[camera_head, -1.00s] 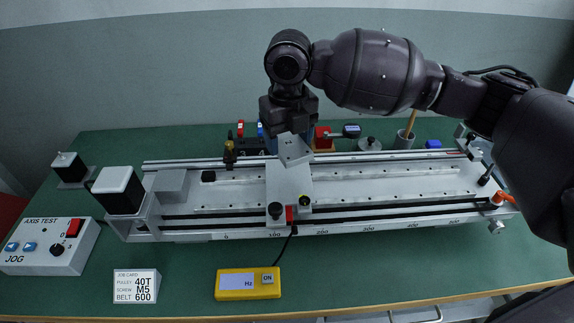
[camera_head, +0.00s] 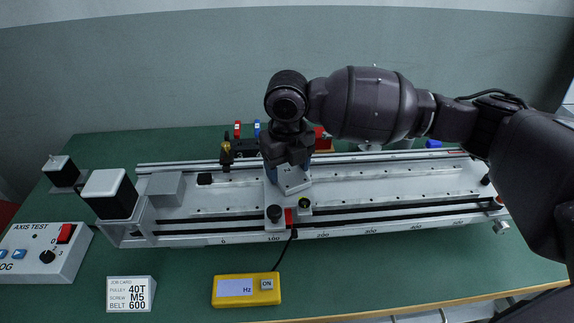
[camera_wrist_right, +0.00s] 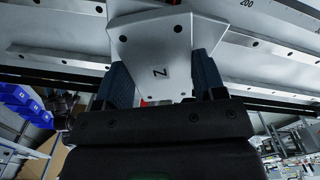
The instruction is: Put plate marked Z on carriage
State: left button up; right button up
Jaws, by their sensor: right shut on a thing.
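The plate marked Z (camera_wrist_right: 155,45) is a pale grey metal plate with several dark holes, gripped between the dark fingers of my right gripper (camera_wrist_right: 162,84) in the right wrist view. In the head view the plate (camera_head: 294,180) is tilted and hangs below my right gripper (camera_head: 288,160), which is shut on it. The pale carriage (camera_head: 271,194) sits on the gantry rails directly under it, partly hidden by plate and gripper. I cannot tell whether the plate touches the carriage. My left gripper is not in view.
The long gantry (camera_head: 390,188) spans the green table (camera_head: 190,270). A black motor (camera_head: 108,192) stands at its left end. In front are a yellow Hz meter (camera_head: 246,290), a job card (camera_head: 131,294) and the axis test box (camera_head: 45,252). Small tools stand behind the rails.

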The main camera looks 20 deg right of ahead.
jog(key=shift+f, duration=0.15)
jog(key=o, duration=0.8)
jog(key=shift+o, duration=1.3)
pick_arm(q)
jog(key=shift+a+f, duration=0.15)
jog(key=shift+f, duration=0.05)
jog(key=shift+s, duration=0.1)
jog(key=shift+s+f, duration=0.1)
